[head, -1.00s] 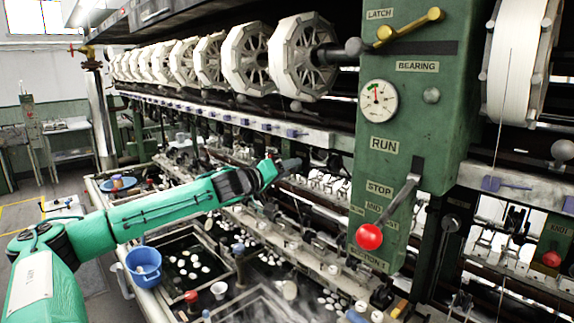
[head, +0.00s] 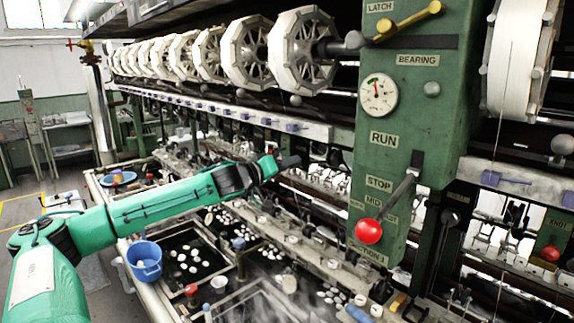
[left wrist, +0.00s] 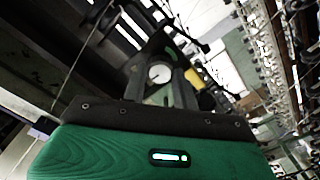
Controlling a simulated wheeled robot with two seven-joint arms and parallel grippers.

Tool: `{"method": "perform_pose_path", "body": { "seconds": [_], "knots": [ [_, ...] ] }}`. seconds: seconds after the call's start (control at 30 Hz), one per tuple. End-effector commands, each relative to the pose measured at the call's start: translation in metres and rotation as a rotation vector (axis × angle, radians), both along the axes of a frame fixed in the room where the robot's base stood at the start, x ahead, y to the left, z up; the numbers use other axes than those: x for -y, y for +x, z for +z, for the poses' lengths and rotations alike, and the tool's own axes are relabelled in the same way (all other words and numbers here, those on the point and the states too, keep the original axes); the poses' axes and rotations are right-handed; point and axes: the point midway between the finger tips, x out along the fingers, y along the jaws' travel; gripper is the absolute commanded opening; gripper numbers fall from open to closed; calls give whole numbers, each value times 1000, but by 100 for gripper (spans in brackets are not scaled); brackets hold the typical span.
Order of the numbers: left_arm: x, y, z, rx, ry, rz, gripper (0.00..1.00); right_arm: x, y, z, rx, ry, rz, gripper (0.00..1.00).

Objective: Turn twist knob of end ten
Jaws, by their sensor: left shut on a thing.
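My left gripper (head: 287,161) reaches in from the left to the reeling machine, just below the long metal rail (head: 316,131). Its fingers are shut on a small dark thing, which I take to be the twist knob; the fingers and the low angle hide most of it. Small blue-purple fittings (head: 265,121) sit in a row along the rail. No number for end ten can be read. The left wrist view shows the green gripper body (left wrist: 160,155) and a round white dial-like shape (left wrist: 160,73) beyond it. My right gripper is out of view.
A green post (head: 420,130) with a gauge (head: 378,94) and a red-balled lever (head: 368,231) stands right of the gripper. White reels (head: 302,50) hang above. Basins with cocoons (head: 188,262) and a blue bucket (head: 145,259) lie below the arm.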

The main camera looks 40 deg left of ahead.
Motion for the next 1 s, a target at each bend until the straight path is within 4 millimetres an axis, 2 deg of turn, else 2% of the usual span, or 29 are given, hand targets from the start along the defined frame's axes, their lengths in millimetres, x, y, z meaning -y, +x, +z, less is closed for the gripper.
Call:
{"method": "perform_pose_path", "body": {
  "seconds": [1.0],
  "knots": [
    [0, 0, 0, 79, 932, -1, 6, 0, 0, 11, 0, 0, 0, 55]
  ]
}}
